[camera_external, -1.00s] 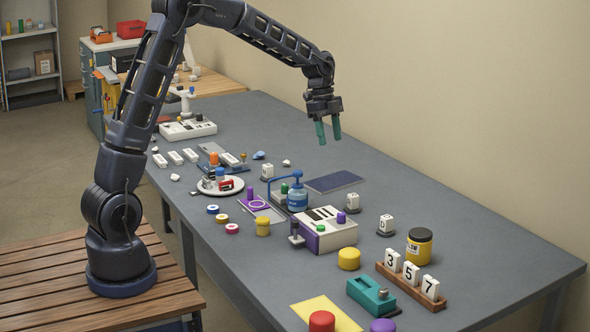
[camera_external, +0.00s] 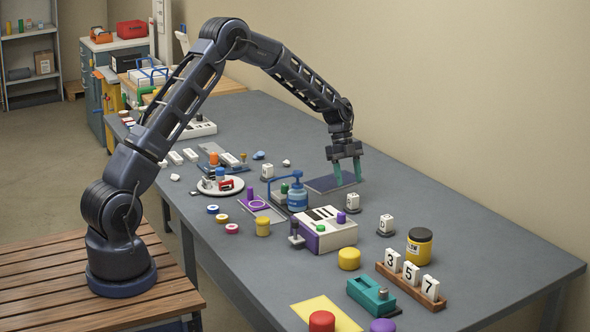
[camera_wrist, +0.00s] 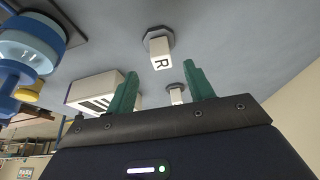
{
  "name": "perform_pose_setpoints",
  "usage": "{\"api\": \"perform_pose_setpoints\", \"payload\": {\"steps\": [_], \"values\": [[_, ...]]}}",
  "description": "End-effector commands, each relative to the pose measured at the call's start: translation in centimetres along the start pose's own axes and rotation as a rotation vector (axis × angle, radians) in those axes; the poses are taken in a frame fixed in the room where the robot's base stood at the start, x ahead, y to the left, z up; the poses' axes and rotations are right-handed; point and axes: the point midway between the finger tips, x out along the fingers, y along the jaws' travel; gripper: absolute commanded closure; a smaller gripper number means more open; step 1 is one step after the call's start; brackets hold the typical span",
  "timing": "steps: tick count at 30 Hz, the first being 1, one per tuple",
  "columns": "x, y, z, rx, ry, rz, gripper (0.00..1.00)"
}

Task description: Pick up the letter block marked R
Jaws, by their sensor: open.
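The white letter block marked R (camera_wrist: 159,50) stands on a small dark octagonal base in the wrist view. It lies beyond my open, empty gripper (camera_wrist: 161,72), lined up with the gap between the teal fingers. In the external view my gripper (camera_external: 348,174) points down above the dark blue panel. A small white block (camera_external: 352,201) stands just in front of it and looks like the R block, though its letter is too small to read surely. The fingers appear apart from it. A block marked D (camera_external: 386,223) stands farther right.
A yellow jar (camera_external: 419,246) and a wooden number rack (camera_external: 408,285) are to the right. Bare table lies behind, toward the wall.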

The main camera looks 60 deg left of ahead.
Motion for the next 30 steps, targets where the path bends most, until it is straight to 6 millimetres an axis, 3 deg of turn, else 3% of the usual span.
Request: {"api": "perform_pose_setpoints", "payload": {"steps": [3, 11, 21, 28, 30], "values": [[1.7, 0.0, -0.1, 0.0, 0.0, 0.001, 0.47], [3.4, 0.0, -0.1, -0.001, 0.0, 0.001, 0.47], [7.5, -0.1, -0.2, -0.001, -0.001, 0.001, 0.47], [7.7, -0.2, -0.2, -0.001, 0.0, -0.001, 0.47], [7.7, -0.2, -0.2, -0.001, 0.0, -0.001, 0.57]]}}
